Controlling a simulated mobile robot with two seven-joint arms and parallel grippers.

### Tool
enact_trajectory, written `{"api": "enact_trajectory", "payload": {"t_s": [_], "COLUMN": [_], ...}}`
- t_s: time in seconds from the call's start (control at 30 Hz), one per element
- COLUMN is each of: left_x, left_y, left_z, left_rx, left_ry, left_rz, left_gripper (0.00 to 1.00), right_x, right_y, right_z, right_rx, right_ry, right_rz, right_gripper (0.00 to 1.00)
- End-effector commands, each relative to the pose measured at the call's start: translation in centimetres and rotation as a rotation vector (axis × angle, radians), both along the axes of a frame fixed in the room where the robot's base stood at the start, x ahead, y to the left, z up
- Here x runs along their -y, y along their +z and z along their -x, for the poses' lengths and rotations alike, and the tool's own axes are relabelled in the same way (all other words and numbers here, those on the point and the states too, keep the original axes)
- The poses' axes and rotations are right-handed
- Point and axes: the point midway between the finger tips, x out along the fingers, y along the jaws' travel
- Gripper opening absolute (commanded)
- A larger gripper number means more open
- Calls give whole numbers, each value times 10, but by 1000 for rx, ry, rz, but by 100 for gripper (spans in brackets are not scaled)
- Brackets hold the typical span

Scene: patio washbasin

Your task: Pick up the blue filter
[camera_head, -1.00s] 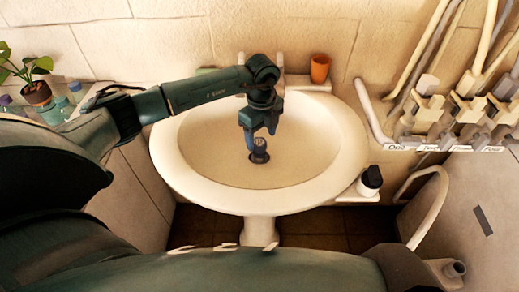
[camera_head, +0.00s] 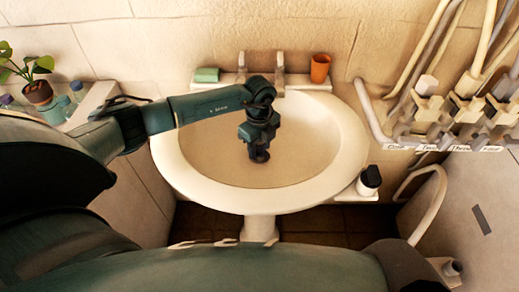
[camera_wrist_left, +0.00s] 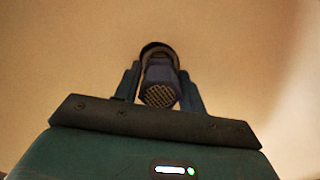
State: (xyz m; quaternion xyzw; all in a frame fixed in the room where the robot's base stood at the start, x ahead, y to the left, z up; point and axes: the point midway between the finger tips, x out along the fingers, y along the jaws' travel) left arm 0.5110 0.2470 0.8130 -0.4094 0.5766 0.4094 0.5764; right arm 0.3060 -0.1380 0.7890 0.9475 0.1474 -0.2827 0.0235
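The blue filter (camera_wrist_left: 159,72), a dark blue piece with a mesh end, stands over the dark drain in the white washbasin (camera_head: 335,165). In the head view only its lower part (camera_head: 259,156) shows under my left gripper (camera_head: 258,143); the rest is hidden. In the left wrist view my left gripper (camera_wrist_left: 160,82) has one finger on each side of the filter. Narrow gaps show between the fingers and the filter, so it looks open around it; contact at the fingertips is not clear. My right gripper is not in view.
An orange cup (camera_head: 320,68) and a green sponge-like block (camera_head: 207,75) are on the basin's back ledge. A black-topped bottle (camera_head: 369,179) is at the right. A potted plant (camera_head: 37,92) stands at the left. Pipes and valves (camera_head: 455,115) line the right wall.

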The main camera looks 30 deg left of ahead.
Motion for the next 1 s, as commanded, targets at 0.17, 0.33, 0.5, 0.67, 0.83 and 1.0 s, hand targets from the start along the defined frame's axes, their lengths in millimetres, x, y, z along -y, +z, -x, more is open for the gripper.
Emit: {"api": "enact_trajectory", "payload": {"t_s": [0.17, 0.33, 0.5, 0.67, 0.83, 1.0], "left_x": [0, 0, 0, -1, -1, 0], "left_y": [0, 0, 1, 13, 46, 78], "left_z": [0, 0, 0, -1, -1, -1], "left_rx": [0, 1, 1, 3, 5, 5], "left_ry": [0, 0, 0, 1, 0, 0], "left_rz": [0, 0, 0, 0, 1, 1], "left_gripper": [26, 14, 14, 14, 14, 14], "right_x": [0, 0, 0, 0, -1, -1], "right_y": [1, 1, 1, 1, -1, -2], "right_z": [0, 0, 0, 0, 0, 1], "right_rx": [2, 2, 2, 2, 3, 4], "right_ry": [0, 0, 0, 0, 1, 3], "right_rz": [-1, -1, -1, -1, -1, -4], "right_gripper": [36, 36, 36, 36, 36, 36]}}
